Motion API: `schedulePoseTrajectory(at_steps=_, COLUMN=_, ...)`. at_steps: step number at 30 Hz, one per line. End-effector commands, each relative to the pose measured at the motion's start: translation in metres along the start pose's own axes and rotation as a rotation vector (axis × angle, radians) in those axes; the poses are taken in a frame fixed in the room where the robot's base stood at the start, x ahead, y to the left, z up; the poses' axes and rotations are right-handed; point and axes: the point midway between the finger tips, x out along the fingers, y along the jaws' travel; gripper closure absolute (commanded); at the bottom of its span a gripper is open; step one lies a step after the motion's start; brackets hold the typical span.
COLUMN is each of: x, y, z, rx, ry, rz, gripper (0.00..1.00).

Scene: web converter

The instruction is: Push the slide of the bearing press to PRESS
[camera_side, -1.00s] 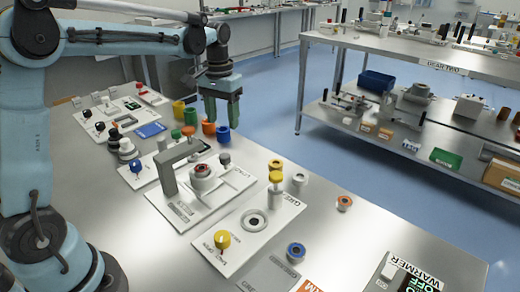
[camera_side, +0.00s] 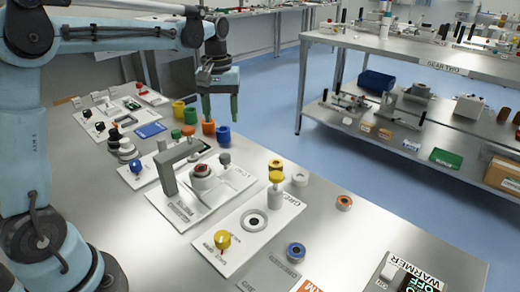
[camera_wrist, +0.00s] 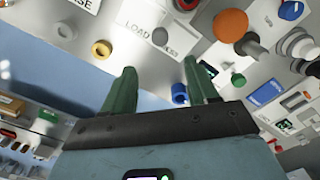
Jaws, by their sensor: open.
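The bearing press is a white plate with a grey bridge-shaped frame (camera_side: 170,172), near the middle of the bench in the side view. A round seat with a red-rimmed part (camera_side: 202,170) sits beside the frame. A grey knob (camera_side: 224,158), apparently the slide's handle, stands at the plate's far right side. In the wrist view a grey knob (camera_wrist: 160,36) lies between the LOAD and PRESS labels, nearer LOAD. My gripper (camera_side: 220,112) has green fingers, open and empty, above the bench's far edge, apart from the press. It also shows in the wrist view (camera_wrist: 160,72).
A white plate with a yellow knob (camera_side: 222,239) and a yellow-topped post (camera_side: 276,178) lies to the right.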

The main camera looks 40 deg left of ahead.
Motion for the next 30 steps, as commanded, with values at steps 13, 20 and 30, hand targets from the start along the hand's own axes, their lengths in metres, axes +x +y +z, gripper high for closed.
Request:
schedulePoseTrajectory(at_steps=13, x=0.056, y=0.000, z=0.000, rx=-0.015, ry=0.000, rz=0.000, gripper=0.42)
schedulePoseTrajectory(at_steps=20, x=0.093, y=0.000, z=0.000, rx=-0.014, ry=0.000, rz=0.000, gripper=0.42)
schedulePoseTrajectory(at_steps=30, x=0.119, y=0.000, z=0.000, rx=-0.014, ry=0.000, rz=0.000, gripper=0.42)
